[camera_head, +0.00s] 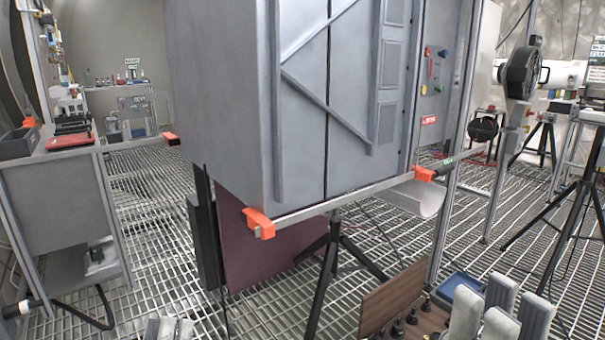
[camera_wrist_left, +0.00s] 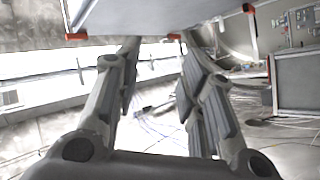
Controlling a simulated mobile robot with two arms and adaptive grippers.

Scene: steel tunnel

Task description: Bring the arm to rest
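The task names no object besides my arm. My left gripper (camera_head: 168,329) shows only as pale fingertips at the bottom edge of the head view; its arm is out of frame. In the left wrist view its two grey fingers (camera_wrist_left: 158,62) stand apart with nothing between them, so it is open and empty. My right gripper (camera_head: 500,308) is at the bottom right of the head view, pale fingers pointing up, spread and holding nothing visible. It is close to a brown board and small dark knobbed items.
A large grey cabinet (camera_head: 300,110) with an orange-cornered lower rail (camera_head: 325,206) fills the middle. A brown board (camera_head: 395,298) and blue tray (camera_head: 460,285) are near my right gripper. A grey bench (camera_head: 60,190) stands left; tripods (camera_head: 575,195) stand right. Grating floor is partly clear.

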